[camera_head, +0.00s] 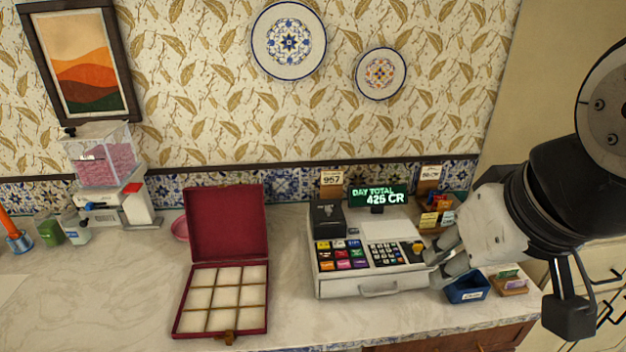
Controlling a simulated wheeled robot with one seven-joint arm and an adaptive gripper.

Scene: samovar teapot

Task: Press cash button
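A white cash register (330,287) stands on the counter at centre right. It has a block of coloured keys (342,257), a dark number keypad (386,254) and a yellow-orange key (417,247) at its right end. Its green display (378,194) reads "DAY TOTAL 425 CR". The key labels are too small to read, so I cannot tell which one is the cash button. My gripper (434,268) reaches in from the right, its fingertips at the register's right edge, close to the yellow-orange key. I cannot tell whether they touch it or whether the fingers are closed. It holds nothing visible.
An open red box (221,318) with empty compartments stands left of the register. A blue bin (467,289) and a small card holder (510,281) sit below my gripper. A rack of packets (435,214) stands behind. A pink-filled dispenser (108,165) is far left.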

